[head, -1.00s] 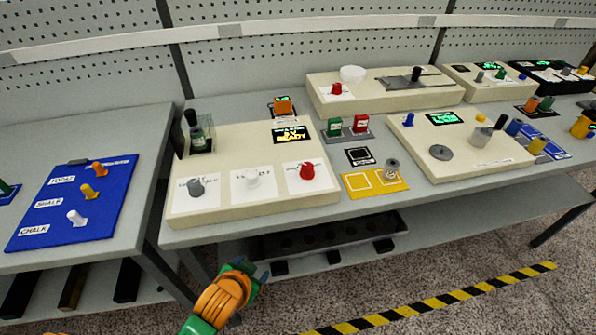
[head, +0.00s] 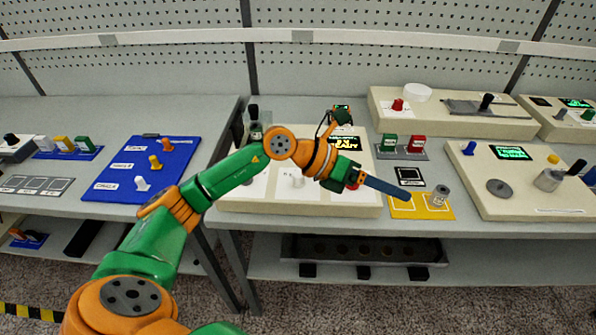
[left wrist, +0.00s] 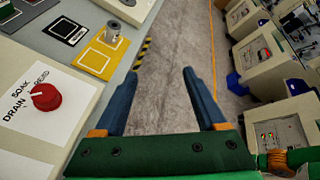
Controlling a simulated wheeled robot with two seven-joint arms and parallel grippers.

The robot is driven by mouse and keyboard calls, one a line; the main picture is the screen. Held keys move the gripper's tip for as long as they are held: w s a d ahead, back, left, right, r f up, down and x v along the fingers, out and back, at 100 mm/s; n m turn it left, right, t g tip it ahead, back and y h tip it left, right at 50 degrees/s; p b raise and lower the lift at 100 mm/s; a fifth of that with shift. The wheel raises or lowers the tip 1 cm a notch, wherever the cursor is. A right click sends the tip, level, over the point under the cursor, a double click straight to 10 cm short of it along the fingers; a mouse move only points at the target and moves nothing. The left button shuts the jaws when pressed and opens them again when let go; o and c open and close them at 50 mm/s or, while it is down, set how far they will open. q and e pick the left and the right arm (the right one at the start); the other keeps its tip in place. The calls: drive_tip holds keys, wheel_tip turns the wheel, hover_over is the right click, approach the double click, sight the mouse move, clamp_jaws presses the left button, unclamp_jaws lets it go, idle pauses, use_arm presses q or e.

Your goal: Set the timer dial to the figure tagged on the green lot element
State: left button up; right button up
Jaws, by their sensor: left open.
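A cream console (head: 230,205) carries a white knob (head: 297,181) on a pale label and a lit display (head: 347,143). Its red knob shows in the left wrist view (left wrist: 46,97), with a label reading SOAK and DRAIN; in the head view my arm covers most of it. The label marks at the white knob are too small to read. A green block (head: 389,141) stands beside a red block (head: 417,144) on a grey tray; I cannot read a tag on it. My left gripper (head: 408,195) is open and empty, right of the console; its fingers show in the left wrist view (left wrist: 160,72).
A yellow mat (head: 433,210) with a grey cylinder (head: 440,194) lies right of the console, near the bench's front edge. A second console (head: 470,205) stands beyond it. A blue board (head: 115,185) with pegs lies on the left bench. My green and orange arm crosses the first console.

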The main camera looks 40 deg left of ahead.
use_arm(q)
drive_tip(key=w+a+f+y, duration=0.1)
drive_tip(key=a+f+y, duration=0.3)
drive_tip(key=a, duration=0.6)
drive_tip(key=n+g+y, duration=0.2)
drive_tip(key=y, duration=0.4)
approach(297, 174)
wheel_tip(297, 174, down, 2)
drive_tip(key=p+x, duration=0.1)
drive_tip(key=x, duration=0.5)
drive_tip(key=shift+w+d+p, duration=0.2)
drive_tip(key=shift+w+p, duration=0.2)
drive_tip(key=shift+w, duration=0.05)
drive_tip(key=shift+w+f, duration=0.15)
drive_tip(key=shift+f, duration=0.25)
drive_tip(key=shift+r, duration=0.1)
clamp_jaws()
